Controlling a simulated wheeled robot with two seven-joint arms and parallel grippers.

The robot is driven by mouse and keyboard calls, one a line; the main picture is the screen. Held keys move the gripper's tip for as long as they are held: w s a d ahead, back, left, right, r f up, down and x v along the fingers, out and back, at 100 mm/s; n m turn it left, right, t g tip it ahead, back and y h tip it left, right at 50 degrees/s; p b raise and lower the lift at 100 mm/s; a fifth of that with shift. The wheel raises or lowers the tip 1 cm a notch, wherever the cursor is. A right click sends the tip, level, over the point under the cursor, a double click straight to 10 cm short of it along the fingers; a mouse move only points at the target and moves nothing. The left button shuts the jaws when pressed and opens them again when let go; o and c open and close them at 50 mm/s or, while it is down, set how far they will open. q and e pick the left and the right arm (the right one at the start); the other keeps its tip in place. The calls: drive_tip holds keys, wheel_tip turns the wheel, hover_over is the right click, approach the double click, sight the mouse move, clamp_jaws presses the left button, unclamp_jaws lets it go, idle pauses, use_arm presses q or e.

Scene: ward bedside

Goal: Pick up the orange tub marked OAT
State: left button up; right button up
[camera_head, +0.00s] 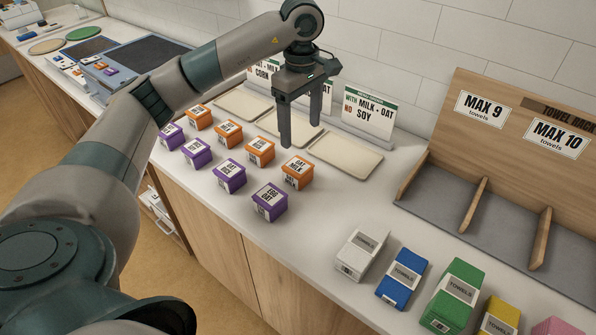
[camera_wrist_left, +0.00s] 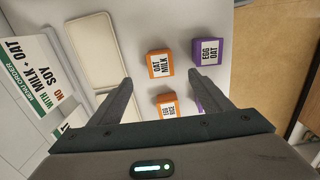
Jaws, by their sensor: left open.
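Several orange tubs stand in a row on the counter. The nearest orange tub (camera_head: 296,175) has a white label that reads OAT MILK; it also shows in the left wrist view (camera_wrist_left: 160,65). The other orange labels are too small to read surely. My left gripper (camera_head: 301,134) is open and empty, pointing down above the counter behind the OAT MILK tub. In the left wrist view, its fingers (camera_wrist_left: 160,78) are spread, with the OAT MILK tub appearing between and beyond their tips. The right gripper is not in view.
Purple tubs, one marked EGG OAT (camera_head: 269,202), stand in front of the orange row. Beige trays (camera_head: 345,154) and upright menu signs (camera_head: 366,118) stand behind. Towel boxes (camera_head: 403,278) and a wooden towel rack (camera_head: 470,190) are at right. Bare counter (camera_head: 320,215) lies between.

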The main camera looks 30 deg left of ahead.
use_arm(q)
drive_tip(key=p, duration=0.3)
hover_over(298, 166)
drive_tip(key=f, duration=0.8)
drive_tip(key=shift+d, duration=0.35)
drive_tip(key=shift+f, duration=0.45)
drive_tip(key=shift+a+f+p, duration=0.25)
drive_tip(key=shift+f+p, duration=0.5)
drive_tip(key=shift+p, duration=0.15)
wheel_tip(298, 166, down, 3)
drive_tip(key=shift+a+r+p, duration=0.1)
drive_tip(key=shift+a+p, duration=0.05)
drive_tip(key=shift+p, duration=0.65)
drive_tip(key=shift+f, duration=0.45)
drive_tip(key=c, duration=1.3)
